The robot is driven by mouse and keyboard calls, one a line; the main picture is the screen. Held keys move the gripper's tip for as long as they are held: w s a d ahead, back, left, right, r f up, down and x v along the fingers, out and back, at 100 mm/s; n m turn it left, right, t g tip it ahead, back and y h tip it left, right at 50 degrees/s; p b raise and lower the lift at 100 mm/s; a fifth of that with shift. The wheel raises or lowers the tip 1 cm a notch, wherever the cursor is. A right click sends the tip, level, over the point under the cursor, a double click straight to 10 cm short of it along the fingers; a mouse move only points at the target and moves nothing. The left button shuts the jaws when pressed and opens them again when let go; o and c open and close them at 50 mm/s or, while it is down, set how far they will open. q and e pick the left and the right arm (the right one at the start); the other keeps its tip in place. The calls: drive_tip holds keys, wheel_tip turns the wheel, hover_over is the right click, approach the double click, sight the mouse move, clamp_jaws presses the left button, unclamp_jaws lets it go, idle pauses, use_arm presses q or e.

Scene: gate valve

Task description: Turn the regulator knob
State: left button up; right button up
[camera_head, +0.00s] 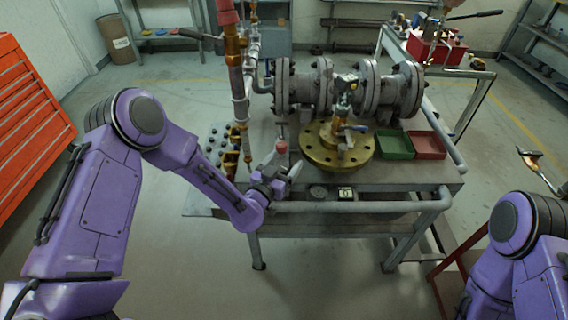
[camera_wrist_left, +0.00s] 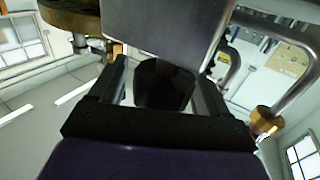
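A dark, round knob (camera_wrist_left: 165,84) hangs below a grey block in the left wrist view. It sits between the two fingers of my left gripper (camera_wrist_left: 163,88). A light gap shows between the knob and the left finger, so the fingers look open around it; contact on the right side is unclear. In the head view my left gripper (camera_head: 279,172) is at the front left edge of the workbench, fingers spread and pointing up. A small red piece (camera_head: 281,147) shows just above the fingers; I cannot tell whether it is the same knob. My right gripper is out of view.
The workbench (camera_head: 400,178) carries grey flanged valve pipework (camera_head: 305,85), a brass flange (camera_head: 335,150), and green (camera_head: 395,145) and red (camera_head: 427,146) trays. A vertical pipe (camera_head: 237,95) stands left of my gripper. A red tool cabinet (camera_head: 28,120) is at left.

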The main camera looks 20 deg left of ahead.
use_arm(q)
drive_tip(key=shift+s, duration=0.1)
drive_tip(key=b+v, duration=0.3)
drive_tip(key=v, duration=0.7)
drive_tip(key=shift+s, duration=0.2)
